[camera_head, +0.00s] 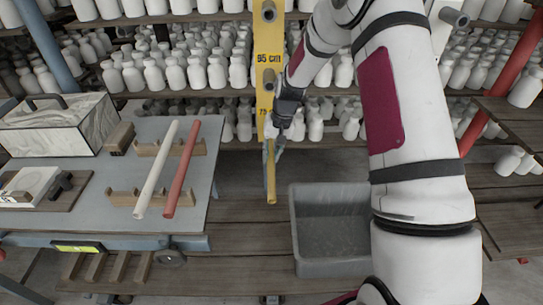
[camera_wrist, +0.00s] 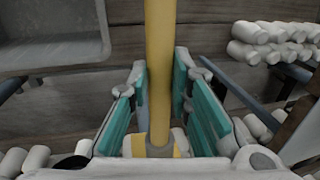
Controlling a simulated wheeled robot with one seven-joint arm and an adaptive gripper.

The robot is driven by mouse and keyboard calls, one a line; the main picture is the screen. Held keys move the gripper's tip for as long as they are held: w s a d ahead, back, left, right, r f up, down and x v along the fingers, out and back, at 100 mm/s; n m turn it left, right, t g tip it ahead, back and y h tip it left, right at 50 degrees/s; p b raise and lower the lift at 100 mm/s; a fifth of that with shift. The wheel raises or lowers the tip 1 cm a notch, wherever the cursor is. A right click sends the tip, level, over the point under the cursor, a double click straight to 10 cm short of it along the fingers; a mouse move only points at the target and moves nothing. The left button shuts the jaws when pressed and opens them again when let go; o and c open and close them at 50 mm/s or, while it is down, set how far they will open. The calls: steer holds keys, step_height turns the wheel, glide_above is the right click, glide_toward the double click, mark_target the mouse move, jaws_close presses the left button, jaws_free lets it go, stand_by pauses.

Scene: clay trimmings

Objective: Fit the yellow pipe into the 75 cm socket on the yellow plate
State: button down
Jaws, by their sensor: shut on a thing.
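The yellow plate (camera_head: 268,45) stands upright at the back centre, with grey sockets and labels; "95 cm" is readable, and a label starting with "7" shows lower down. My gripper (camera_head: 277,135) is shut on the yellow pipe (camera_head: 271,185) in front of the lower plate. The pipe's near end points toward the head camera. In the wrist view the pipe (camera_wrist: 160,70) runs between the teal finger pads of my gripper (camera_wrist: 160,95). Its far end meets a grey ring by a yellow and white surface (camera_wrist: 138,146). I cannot tell how deep it sits; the gripper hides the lower socket.
A grey table (camera_head: 95,220) at left holds a white rod (camera_head: 156,170) and a red rod (camera_head: 182,170) on wooden racks, beside a marbled box (camera_head: 60,125). A grey bin (camera_head: 330,262) stands on the floor right of centre. Shelves of white bottles (camera_head: 195,72) fill the back.

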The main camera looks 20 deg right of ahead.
steer(key=shift+w+d+b, duration=0.25)
steer(key=shift+w+b, duration=0.2)
steer(key=shift+w, duration=0.3)
steer(key=c, duration=1.4)
jaws_free()
step_height(320, 180, up, 12)
steer(key=d, duration=0.2)
steer(key=shift+s, duration=0.35)
steer(key=shift+d, duration=0.1)
